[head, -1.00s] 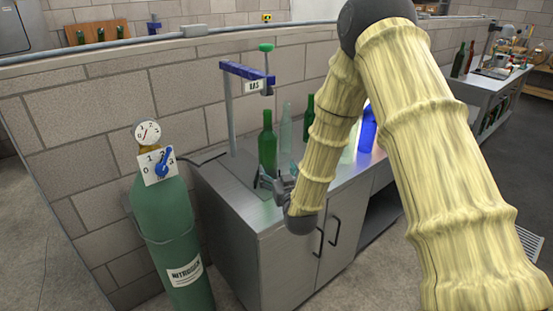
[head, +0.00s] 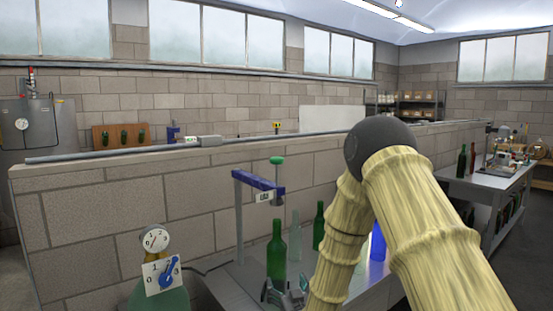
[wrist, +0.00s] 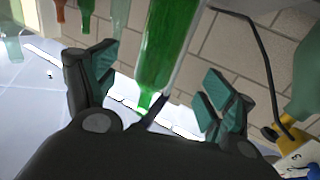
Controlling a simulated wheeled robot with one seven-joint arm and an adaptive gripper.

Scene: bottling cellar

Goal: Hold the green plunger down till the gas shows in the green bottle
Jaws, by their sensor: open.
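The green plunger (head: 277,160) stands raised on top of the blue arm (head: 258,180) of a grey post with a small label. The green bottle (head: 277,252) stands upright below that arm; no gas shows in it. My gripper (head: 284,294) is low in front of the bottle in the head view, well below the plunger and partly cut off by the frame edge. In the wrist view my gripper (wrist: 160,82) is open, with the green bottle (wrist: 168,45) upside down between its fingers in the picture. I cannot tell whether they touch.
The gas cylinder's gauge (head: 155,240) and blue-knobbed dial (head: 168,274) are at the lower left. A clear bottle (head: 295,235), another green bottle (head: 319,225) and a blue bottle (head: 378,242) stand on the bench behind. A low block wall (head: 130,190) runs behind the bench.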

